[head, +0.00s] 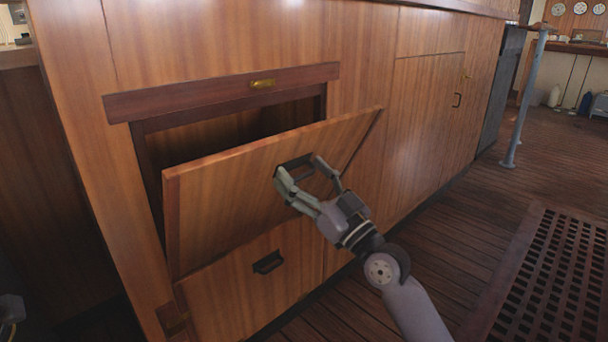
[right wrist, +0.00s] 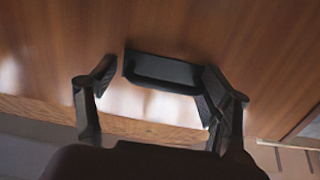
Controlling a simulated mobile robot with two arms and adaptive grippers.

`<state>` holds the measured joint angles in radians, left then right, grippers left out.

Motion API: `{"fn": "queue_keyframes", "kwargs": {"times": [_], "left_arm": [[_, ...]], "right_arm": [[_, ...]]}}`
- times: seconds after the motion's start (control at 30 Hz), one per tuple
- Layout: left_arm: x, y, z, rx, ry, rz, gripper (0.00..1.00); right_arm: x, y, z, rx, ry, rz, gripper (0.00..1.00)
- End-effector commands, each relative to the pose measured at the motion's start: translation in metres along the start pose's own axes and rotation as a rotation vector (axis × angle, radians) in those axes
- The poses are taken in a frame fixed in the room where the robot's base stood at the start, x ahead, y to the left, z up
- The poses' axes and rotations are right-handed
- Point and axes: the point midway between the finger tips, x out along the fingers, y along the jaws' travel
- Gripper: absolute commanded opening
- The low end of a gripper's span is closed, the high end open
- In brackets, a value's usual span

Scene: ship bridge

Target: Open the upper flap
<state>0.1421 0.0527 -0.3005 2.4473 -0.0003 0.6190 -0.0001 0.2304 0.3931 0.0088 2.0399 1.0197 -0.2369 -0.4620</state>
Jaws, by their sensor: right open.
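The upper flap (head: 230,185) is a wooden panel in the cabinet front. It is tilted outward at its top, with a dark opening (head: 215,130) behind it. Its dark handle (head: 295,165) is partly hidden behind my right gripper (head: 308,178) in the head view. In the right wrist view the handle (right wrist: 162,73) lies between and just beyond the two fingers of the gripper (right wrist: 160,85). The fingers are open, one on each side of it; the right finger looks close to the handle's end, and I cannot tell whether it touches. A bit of my left gripper (head: 10,310) shows at the left edge.
Below is a closed lower panel (head: 225,290) with a dark handle (head: 268,262). A brass latch (head: 263,83) sits on the rail above the opening. A closed cabinet door (head: 425,120) is to the right. A floor grating (head: 550,270) and a blue-grey post (head: 525,100) stand farther right.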

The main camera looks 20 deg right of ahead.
Motion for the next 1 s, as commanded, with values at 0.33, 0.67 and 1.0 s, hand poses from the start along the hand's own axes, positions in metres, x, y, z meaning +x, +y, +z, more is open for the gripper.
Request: {"fn": "queue_keyframes", "kwargs": {"times": [0.33,0.67,1.0], "left_arm": [[-0.001,0.000,0.001,0.000,-0.002,0.000,0.40],[0.000,0.000,0.000,0.000,-0.001,0.000,0.40],[0.000,0.000,0.000,0.000,-0.001,0.000,0.40]], "right_arm": [[-0.023,-0.002,0.003,-0.001,-0.009,-0.006,0.75],[-0.084,0.000,0.002,-0.002,-0.007,-0.002,0.75],[-0.117,0.001,-0.001,-0.001,0.001,0.001,0.75]]}}
